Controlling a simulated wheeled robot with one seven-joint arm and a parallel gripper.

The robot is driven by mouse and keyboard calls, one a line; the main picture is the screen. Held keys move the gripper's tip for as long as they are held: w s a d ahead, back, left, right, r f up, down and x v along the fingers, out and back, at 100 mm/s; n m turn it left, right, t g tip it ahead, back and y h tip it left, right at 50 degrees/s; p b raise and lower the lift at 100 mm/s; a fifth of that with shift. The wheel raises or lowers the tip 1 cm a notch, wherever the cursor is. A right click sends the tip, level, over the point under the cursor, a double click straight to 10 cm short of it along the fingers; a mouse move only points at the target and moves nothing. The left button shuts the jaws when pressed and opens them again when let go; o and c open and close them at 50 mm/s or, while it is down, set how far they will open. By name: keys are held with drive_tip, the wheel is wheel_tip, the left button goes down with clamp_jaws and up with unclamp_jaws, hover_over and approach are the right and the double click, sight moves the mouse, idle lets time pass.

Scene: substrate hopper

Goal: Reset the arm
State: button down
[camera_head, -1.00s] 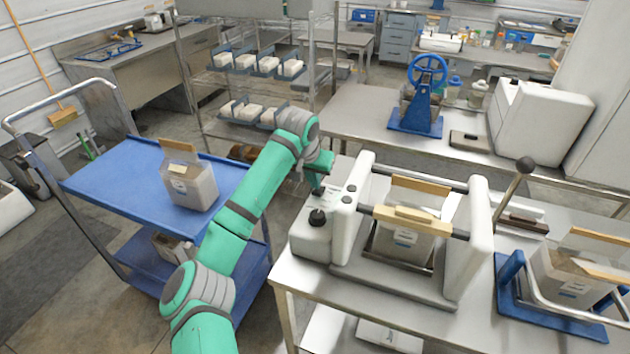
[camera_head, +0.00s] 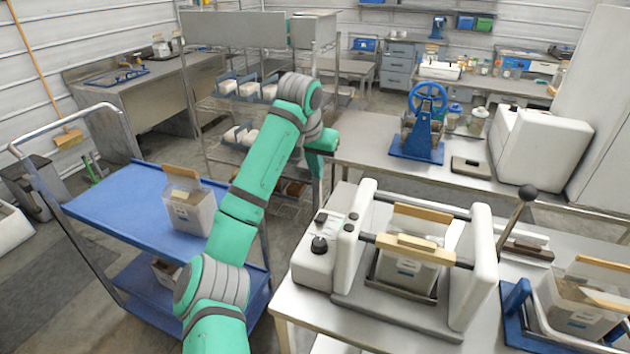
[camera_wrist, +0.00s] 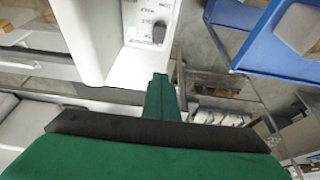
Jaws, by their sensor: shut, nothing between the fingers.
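My green arm reaches up and away in the head view, bent at its raised elbow. My gripper (camera_head: 318,172) points down beyond the left end of the white sealing machine (camera_head: 313,268), apart from it. In the wrist view the dark green fingers (camera_wrist: 160,90) are together and empty. The machine's white end (camera_wrist: 110,50) with a black knob (camera_wrist: 158,33) lies close ahead of them in that view. The knob also shows in the head view (camera_head: 319,244). A bag with a tan top (camera_head: 405,268) stands in the machine.
A blue cart (camera_head: 110,200) with a filled bag (camera_head: 188,210) stands left of the arm. A wire rack (camera_head: 215,155) with several white blocks is behind the gripper. A steel table (camera_head: 365,150) holds a blue hand-wheel press (camera_head: 422,130). Another bag (camera_head: 575,305) sits in a blue stand at right.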

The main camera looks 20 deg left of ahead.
drive_tip(key=shift+d+r, duration=0.15)
drive_tip(key=shift+r, duration=0.1)
